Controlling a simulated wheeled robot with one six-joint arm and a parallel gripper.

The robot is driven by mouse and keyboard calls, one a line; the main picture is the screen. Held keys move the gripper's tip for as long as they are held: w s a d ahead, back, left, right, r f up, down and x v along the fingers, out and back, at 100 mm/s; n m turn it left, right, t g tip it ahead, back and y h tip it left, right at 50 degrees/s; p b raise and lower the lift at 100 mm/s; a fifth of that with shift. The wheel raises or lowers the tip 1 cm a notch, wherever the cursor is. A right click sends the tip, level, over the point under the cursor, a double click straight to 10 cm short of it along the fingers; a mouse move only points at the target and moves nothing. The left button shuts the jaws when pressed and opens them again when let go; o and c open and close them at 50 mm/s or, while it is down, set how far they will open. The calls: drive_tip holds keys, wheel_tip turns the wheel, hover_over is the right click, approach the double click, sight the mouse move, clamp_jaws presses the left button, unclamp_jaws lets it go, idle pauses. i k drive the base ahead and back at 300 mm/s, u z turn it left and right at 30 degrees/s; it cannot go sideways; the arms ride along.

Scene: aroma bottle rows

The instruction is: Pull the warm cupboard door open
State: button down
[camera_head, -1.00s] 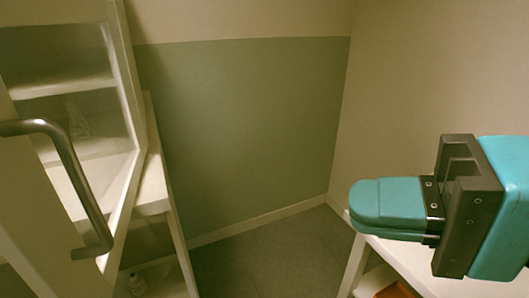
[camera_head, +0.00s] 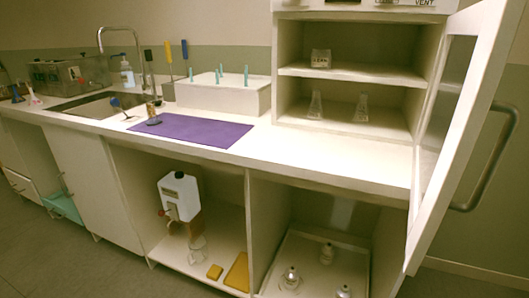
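The cupboard (camera_head: 350,72) stands on the right part of the worktop. Its front is uncovered, and a shelf inside carries a labelled glass beaker (camera_head: 320,59). Two glass flasks stand on its floor, one on the left (camera_head: 315,106) and one on the right (camera_head: 361,108). The cupboard door (camera_head: 460,130), a pale frame with a glass pane, stands swung open at the right side. Its curved metal handle (camera_head: 489,165) is on the outer face, turned to the right. My gripper is not in this view.
A purple mat (camera_head: 192,130), a sink (camera_head: 95,102) and a white box with teal pegs (camera_head: 222,95) are on the worktop left of the cupboard. Below are a white canister (camera_head: 179,196) and a tray (camera_head: 308,249) with bottles. The floor at the lower left is clear.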

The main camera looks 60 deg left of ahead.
sight(438, 168)
drive_tip(key=u, duration=0.7)
drive_tip(key=k, duration=0.9)
drive_tip(key=u, duration=0.2)
drive_tip(key=i, duration=1)
drive_tip(key=u, duration=0.25)
